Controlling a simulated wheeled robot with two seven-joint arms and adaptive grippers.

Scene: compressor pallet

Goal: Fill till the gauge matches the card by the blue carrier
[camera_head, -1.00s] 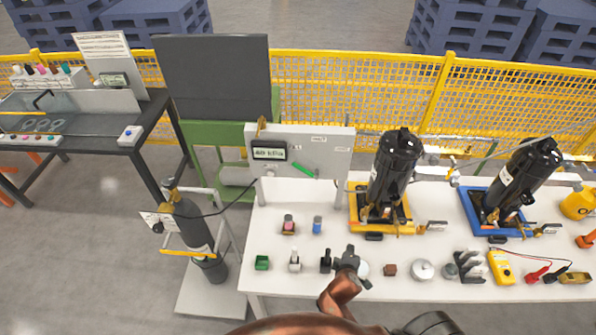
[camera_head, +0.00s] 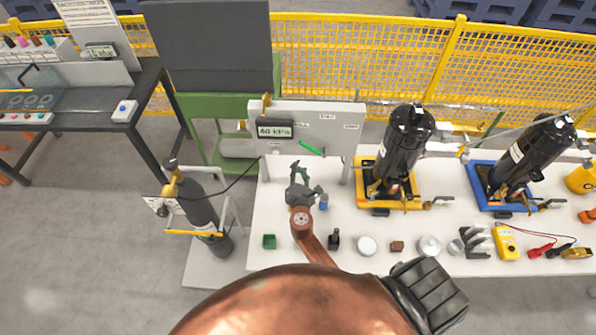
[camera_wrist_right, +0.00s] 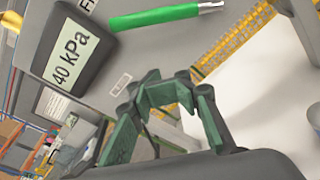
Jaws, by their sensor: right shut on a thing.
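The gauge (camera_head: 275,131) is a dark display on the grey panel (camera_head: 335,120). It reads 40 kPa in the right wrist view (camera_wrist_right: 72,52). A green lever (camera_head: 312,147) is on the panel, and it also shows in the right wrist view (camera_wrist_right: 155,17), apart from the fingers. My right gripper (camera_head: 298,172) is just in front of the panel, left of a small blue cylinder (camera_head: 323,203). The blue carrier (camera_head: 490,190) holds a black compressor (camera_head: 540,150). A small card (camera_head: 551,204) stands by its right side, its text too small to read. My left gripper is not in view.
A yellow carrier (camera_head: 368,200) with a black compressor (camera_head: 407,140) stands right of the panel. Small parts line the front of the white table (camera_head: 290,262). A gas cylinder (camera_head: 200,210) stands at left, its hose running to the panel. A yellow fence (camera_head: 365,50) is behind.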

